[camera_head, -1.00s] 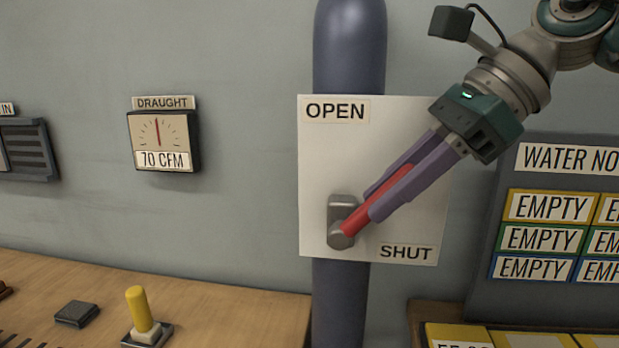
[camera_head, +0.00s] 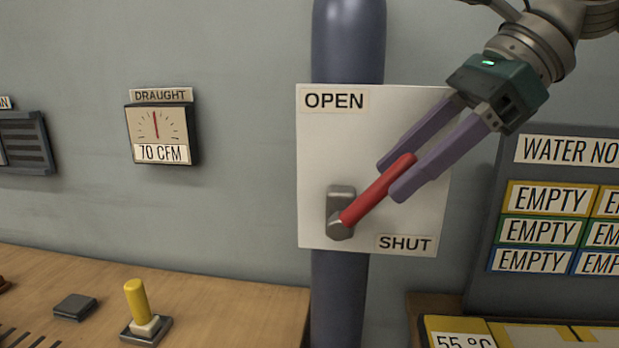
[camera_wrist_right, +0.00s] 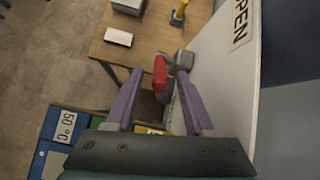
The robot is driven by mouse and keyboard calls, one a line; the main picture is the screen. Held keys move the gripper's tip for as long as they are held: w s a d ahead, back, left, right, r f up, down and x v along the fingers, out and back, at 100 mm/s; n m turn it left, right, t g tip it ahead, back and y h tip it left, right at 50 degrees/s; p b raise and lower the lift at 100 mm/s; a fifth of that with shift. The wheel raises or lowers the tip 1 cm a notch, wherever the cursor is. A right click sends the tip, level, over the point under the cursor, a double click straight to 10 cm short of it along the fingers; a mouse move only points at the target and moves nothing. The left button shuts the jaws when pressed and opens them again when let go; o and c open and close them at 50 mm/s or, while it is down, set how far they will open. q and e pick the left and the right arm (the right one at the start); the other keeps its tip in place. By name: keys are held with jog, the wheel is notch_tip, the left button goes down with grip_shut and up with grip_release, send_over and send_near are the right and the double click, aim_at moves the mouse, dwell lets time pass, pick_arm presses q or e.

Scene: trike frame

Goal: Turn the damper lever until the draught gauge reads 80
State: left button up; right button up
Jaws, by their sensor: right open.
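The damper lever (camera_head: 378,190) has a red handle on a grey pivot, mounted on a white plate (camera_head: 318,150) marked OPEN at the top and SHUT at the bottom. Its handle points up and to the right. The draught gauge (camera_head: 160,125) on the wall reads 70 CFM, its needle near upright. My right gripper (camera_head: 391,182) is open, its purple fingers on either side of the handle's outer end. In the right wrist view the red handle (camera_wrist_right: 160,75) shows between the spread fingers, with gaps beside it. My left gripper is not in view.
A dark pipe (camera_head: 348,40) runs behind the plate. A wooden bench (camera_head: 230,305) at lower left carries a yellow-handled switch (camera_head: 138,300) and a dark block (camera_head: 74,307). A board with EMPTY labels (camera_head: 548,200) stands at right. The wall between gauge and plate is clear.

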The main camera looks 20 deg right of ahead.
jog(key=v, duration=0.7)
jog(key=shift+d+r+b, duration=0.15)
jog(key=shift+d+b, duration=0.05)
jog(key=shift+b, duration=0.25)
jog(key=shift+s, duration=0.1)
